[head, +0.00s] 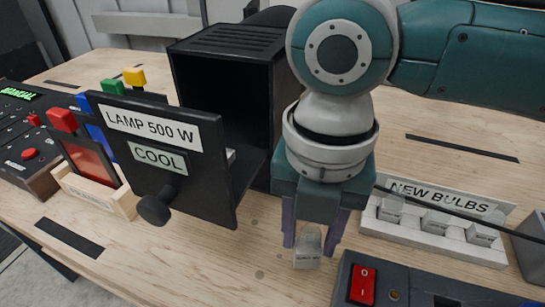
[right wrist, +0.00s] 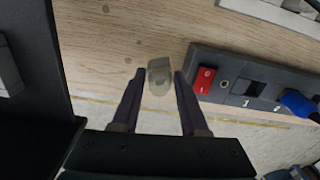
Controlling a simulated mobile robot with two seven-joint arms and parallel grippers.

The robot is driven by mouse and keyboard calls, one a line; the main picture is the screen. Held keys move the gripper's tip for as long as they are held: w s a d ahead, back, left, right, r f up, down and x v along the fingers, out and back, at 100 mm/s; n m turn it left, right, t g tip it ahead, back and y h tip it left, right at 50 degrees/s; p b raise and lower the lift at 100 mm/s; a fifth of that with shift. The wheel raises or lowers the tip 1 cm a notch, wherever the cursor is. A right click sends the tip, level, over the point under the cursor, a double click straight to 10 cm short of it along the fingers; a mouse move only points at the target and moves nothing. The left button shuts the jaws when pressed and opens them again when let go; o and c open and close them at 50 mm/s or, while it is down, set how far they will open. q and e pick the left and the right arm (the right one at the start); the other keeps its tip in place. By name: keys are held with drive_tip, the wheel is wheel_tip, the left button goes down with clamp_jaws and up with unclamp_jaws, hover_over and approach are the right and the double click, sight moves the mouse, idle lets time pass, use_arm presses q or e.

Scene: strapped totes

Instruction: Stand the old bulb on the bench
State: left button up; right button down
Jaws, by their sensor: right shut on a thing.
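The old bulb (head: 307,250) is a small clear-grey piece with a pale, printed base, at the front middle of the bench (head: 215,270). My right gripper (head: 313,240) points down and is shut on the bulb, one finger on each side. In the right wrist view, the bulb (right wrist: 160,78) shows between the fingertips (right wrist: 160,82). The bulb looks roughly upright, base down. I cannot tell whether its base touches the bench. My left gripper is not in view.
The black lamp house (head: 225,80) stands behind, its door (head: 165,155) open, reading "LAMP 500 W" and "COOL". A "NEW BULBS" rack (head: 430,225) holds several bulbs on the right. A panel with a red switch (head: 362,284) lies front right. A wooden holder (head: 98,190) is left.

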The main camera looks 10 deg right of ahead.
sight(307, 249)
wheel_tip(307, 249, down, 4)
drive_tip(key=shift+b, duration=0.3)
drive_tip(key=shift+f, duration=0.15)
drive_tip(key=shift+c, duration=2.1)
unclamp_jaws()
drive_tip(key=shift+r, duration=0.5)
wheel_tip(307, 249, up, 10)
drive_tip(key=shift+p, duration=0.7)
drive_tip(key=shift+r, duration=0.65)
